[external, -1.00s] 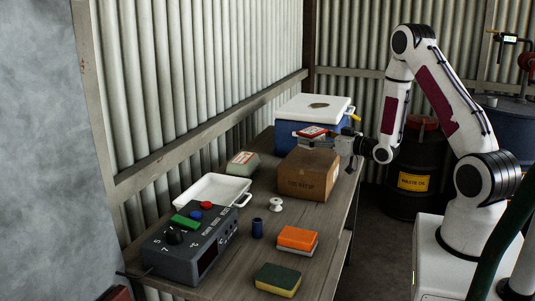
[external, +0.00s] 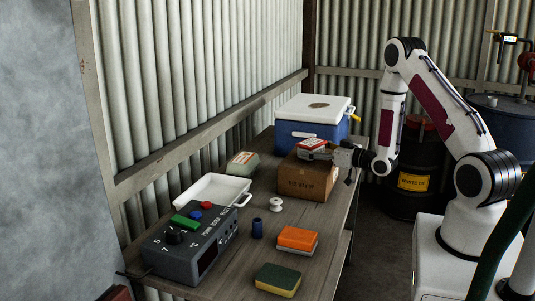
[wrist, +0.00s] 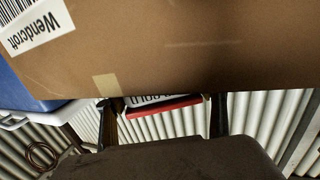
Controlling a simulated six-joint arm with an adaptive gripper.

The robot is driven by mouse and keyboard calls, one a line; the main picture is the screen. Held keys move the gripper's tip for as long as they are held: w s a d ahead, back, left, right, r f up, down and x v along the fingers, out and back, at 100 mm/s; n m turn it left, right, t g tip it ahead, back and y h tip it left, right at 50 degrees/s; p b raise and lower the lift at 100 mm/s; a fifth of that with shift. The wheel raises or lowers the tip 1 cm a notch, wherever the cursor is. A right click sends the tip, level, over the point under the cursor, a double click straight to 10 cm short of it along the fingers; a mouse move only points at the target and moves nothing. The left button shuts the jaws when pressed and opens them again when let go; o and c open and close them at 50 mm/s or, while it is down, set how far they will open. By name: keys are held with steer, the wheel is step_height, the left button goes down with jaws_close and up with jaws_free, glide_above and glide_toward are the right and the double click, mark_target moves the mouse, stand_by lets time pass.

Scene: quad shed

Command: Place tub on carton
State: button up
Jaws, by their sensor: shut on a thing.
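The tub (external: 312,144), with a red top and a white label, is held at the top of the brown carton (external: 305,184). My gripper (external: 318,153) reaches in from the right and is shut on the tub. In the wrist view the tub (wrist: 165,105) shows between the two fingers, partly hidden by the carton (wrist: 200,45), which fills the upper part. Whether the tub's underside touches the carton's top is hidden by my gripper. The carton stands on the bench.
A blue cooler (external: 310,132) with a white lid stands right behind the carton.

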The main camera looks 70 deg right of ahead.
steer(key=shift+f, duration=0.1)
stand_by(0.3)
steer(key=o, duration=1.3)
steer(key=shift+o, duration=0.2)
steer(key=v, duration=1.2)
steer(key=shift+w, duration=0.1)
